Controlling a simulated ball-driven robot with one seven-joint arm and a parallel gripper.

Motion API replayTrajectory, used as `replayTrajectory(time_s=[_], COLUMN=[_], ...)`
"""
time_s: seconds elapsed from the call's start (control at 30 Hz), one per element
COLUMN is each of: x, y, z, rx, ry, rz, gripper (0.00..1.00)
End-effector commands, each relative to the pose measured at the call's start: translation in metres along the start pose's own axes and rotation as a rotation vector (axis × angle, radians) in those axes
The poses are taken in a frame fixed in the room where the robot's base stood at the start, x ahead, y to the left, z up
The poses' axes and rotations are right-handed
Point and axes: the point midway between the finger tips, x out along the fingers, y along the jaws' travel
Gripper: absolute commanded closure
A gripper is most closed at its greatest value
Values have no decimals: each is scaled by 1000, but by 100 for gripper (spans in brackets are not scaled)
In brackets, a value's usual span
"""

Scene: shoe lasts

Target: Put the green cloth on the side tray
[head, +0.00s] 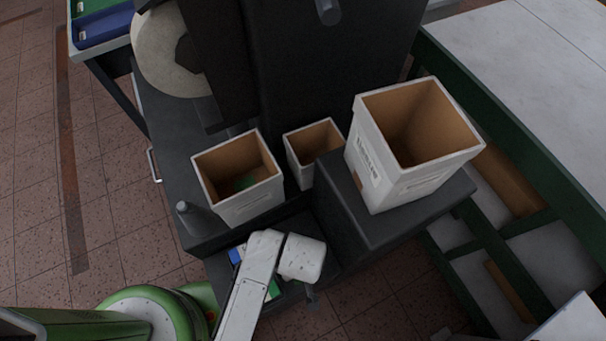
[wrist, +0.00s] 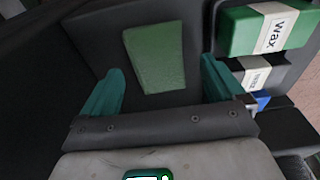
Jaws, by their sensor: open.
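A flat green piece, which looks like the green cloth (wrist: 155,58), lies on a dark surface in the wrist view. My gripper (wrist: 163,82) is open, with its two teal fingers apart. The cloth shows ahead of the fingers, in the gap between them, and nothing is held. I cannot tell whether the fingers touch the surface. In the head view my arm hides most of the place where it works. A blue tray (head: 100,28) with a green item in it is at the upper left; I cannot tell whether it is the side tray.
A green wax box (wrist: 262,30) and a second labelled box (wrist: 256,75) lie right of my gripper. Three open white boxes, left (head: 250,207), middle (head: 304,172) and right (head: 385,185), stand on the dark machine. The left one holds something green.

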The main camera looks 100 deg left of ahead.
Motion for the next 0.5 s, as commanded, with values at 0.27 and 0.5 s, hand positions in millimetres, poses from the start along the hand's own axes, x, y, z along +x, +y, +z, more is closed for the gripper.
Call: replayTrajectory(time_s=[0.27,0.5], x=[18,18], y=[0,0], z=[0,0], rx=[1,1], ry=[1,1], rz=[1,1], gripper=[4,13])
